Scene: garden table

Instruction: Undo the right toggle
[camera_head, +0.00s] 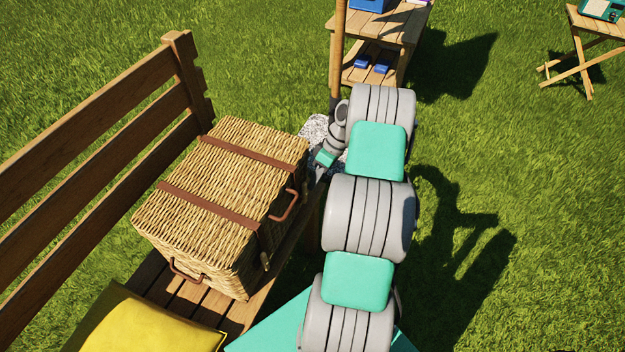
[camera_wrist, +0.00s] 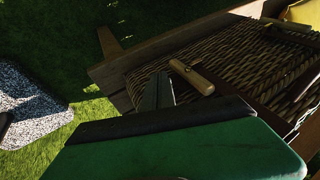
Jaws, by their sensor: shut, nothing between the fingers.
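A wicker basket (camera_head: 190,225) with two brown leather straps sits closed on the wooden bench. In the wrist view its wicker wall (camera_wrist: 235,55) fills the right side. A pale wooden toggle (camera_wrist: 191,77) lies across a strap there, just right of my fingertips. A second toggle (camera_wrist: 286,25) is farther off at the upper right. My gripper (camera_wrist: 160,78) is shut and empty, its dark fingers beside the nearer toggle; I cannot tell whether they touch it. In the head view my gripper (camera_head: 316,178) is at the basket's right side, partly in shadow, and the nearer toggle is hidden.
A brown handle (camera_head: 284,206) sticks out from the basket's front. The bench backrest (camera_head: 100,130) rises behind it. A yellow cushion (camera_head: 150,325) lies on the bench at lower left. A wooden shelf table (camera_head: 395,30) stands beyond my arm. Open grass lies at right.

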